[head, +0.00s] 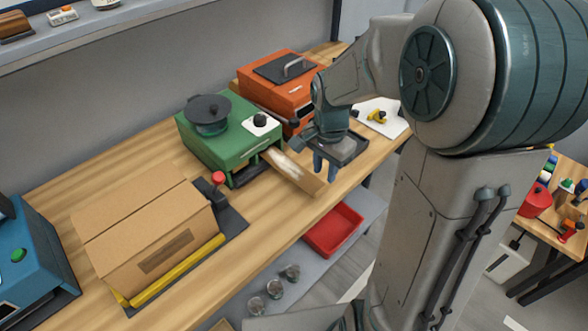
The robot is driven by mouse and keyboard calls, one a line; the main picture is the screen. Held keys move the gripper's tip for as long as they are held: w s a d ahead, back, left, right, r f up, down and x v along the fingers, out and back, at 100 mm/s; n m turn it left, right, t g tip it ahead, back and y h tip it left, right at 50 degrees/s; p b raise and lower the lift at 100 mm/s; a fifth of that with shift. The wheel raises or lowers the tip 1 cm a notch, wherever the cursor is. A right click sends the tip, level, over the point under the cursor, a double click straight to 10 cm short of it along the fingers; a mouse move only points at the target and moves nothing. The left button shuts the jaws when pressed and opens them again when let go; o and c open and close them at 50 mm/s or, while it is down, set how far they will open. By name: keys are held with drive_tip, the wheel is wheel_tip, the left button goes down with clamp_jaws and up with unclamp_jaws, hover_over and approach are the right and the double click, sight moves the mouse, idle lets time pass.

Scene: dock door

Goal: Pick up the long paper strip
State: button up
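A long pale strip (293,170), tan with a whitish patch, runs from the front of the green machine (230,138) toward the bench's front edge. I take it to be the paper strip. My gripper (325,171) points down at the strip's right end, its two blue fingers visibly apart with nothing seen between them. The fingers overlap the strip's edge in the picture; I cannot tell whether they touch it. My wrist hides the area behind.
An orange machine (281,77) stands behind the green one. A cardboard box (145,225) with a yellow bar lies on the wooden bench (260,222) to the left. A red tray (333,230) and several jars sit on the lower shelf.

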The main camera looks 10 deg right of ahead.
sight(322, 188)
drive_tip(key=shift+w+f+p, duration=0.15)
drive_tip(key=shift+f+p, duration=0.35)
drive_tip(key=shift+f, duration=2.75)
clamp_jaws()
